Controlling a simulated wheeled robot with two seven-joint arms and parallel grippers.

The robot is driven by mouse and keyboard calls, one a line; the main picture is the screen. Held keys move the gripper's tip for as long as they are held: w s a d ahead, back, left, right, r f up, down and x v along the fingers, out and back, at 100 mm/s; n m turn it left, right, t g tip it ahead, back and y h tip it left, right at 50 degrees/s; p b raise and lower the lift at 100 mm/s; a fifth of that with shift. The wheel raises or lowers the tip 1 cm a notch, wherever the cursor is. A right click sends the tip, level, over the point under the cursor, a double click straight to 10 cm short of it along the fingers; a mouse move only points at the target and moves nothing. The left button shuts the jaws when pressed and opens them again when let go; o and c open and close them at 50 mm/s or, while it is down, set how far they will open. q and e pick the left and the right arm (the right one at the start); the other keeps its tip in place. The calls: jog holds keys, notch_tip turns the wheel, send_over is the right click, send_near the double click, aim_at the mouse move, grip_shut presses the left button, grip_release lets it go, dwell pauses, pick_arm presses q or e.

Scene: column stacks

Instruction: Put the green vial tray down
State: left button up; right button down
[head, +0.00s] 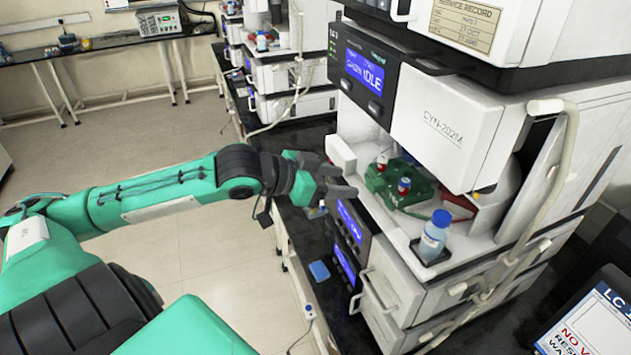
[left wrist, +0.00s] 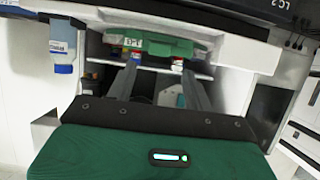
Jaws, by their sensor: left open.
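The green vial tray (head: 417,183) sits in the open bay of the white instrument stack, under the overhanging unit. Vials with red and blue parts (head: 403,187) stand on it. My left gripper (head: 343,183) is open and empty, just outside the bay to the left of the tray. In the left wrist view, which looks upside down, the green tray (left wrist: 165,46) shows beyond the two spread fingers (left wrist: 161,68). The fingers look apart from the tray, though the exact gap is hard to judge. My right gripper is not in view.
The overhanging unit (head: 445,128) limits height above the tray. A blue item (head: 319,271) lies on the dark bench. Open floor is at the left.

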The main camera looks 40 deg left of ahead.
pick_arm(q)
jog(key=shift+b+v, duration=0.35)
jog(key=shift+v, duration=2.05)
